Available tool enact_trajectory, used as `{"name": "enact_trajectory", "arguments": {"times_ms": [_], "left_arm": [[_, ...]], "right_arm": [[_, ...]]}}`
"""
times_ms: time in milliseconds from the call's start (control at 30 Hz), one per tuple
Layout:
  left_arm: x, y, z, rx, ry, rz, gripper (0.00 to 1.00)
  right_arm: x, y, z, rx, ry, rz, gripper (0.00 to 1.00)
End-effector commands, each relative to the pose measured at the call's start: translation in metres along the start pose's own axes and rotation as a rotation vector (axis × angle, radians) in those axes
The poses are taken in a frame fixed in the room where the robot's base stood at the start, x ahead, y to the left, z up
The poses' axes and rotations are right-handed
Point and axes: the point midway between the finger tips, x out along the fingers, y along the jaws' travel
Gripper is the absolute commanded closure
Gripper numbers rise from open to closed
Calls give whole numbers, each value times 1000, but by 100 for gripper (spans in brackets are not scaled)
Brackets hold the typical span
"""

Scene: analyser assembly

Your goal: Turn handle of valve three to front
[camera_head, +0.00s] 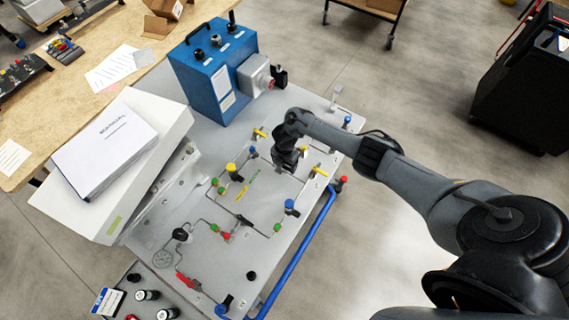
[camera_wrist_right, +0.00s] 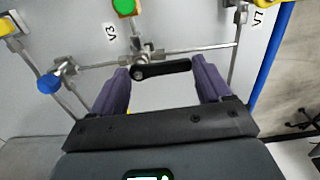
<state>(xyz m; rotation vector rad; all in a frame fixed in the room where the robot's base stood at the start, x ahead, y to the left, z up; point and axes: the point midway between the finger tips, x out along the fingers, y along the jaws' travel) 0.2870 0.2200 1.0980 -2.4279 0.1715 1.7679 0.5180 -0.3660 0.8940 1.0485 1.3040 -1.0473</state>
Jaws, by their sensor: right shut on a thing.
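In the right wrist view the black lever handle of valve three (camera_wrist_right: 165,69) lies crosswise between the two purple fingers of my right gripper (camera_wrist_right: 160,72). It runs roughly along the metal pipe, its pivot end at the left by the valve body (camera_wrist_right: 147,54). A V3 label (camera_wrist_right: 111,32) is on the panel just above. My right gripper is shut on this handle. In the head view my right gripper (camera_head: 287,160) points down onto the panel's upper right part and hides the handle. My left gripper is in neither view.
The grey panel (camera_head: 200,250) carries thin pipes and other coloured valves around the gripper, including a blue one (camera_wrist_right: 48,83) close to the left finger. A blue box (camera_head: 195,72) stands behind. A blue pipe (camera_head: 298,258) runs along the panel's right edge.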

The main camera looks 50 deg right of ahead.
Motion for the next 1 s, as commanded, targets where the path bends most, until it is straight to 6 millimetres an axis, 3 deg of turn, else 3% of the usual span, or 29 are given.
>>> {"name": "enact_trajectory", "arguments": {"times_ms": [67, 100, 200, 567, 1000], "left_arm": [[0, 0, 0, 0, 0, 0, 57], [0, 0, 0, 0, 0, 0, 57], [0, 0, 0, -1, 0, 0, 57], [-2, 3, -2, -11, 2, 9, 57], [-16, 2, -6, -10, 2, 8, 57]], "right_arm": [[1, -1, 0, -2, -1, -2, 53], [1, -1, 0, -2, -1, -2, 16], [1, -1, 0, -2, -1, -1, 1], [-6, 0, 0, 0, 0, 1, 0], [-74, 0, 1, -3, -1, 2, 0]]}}
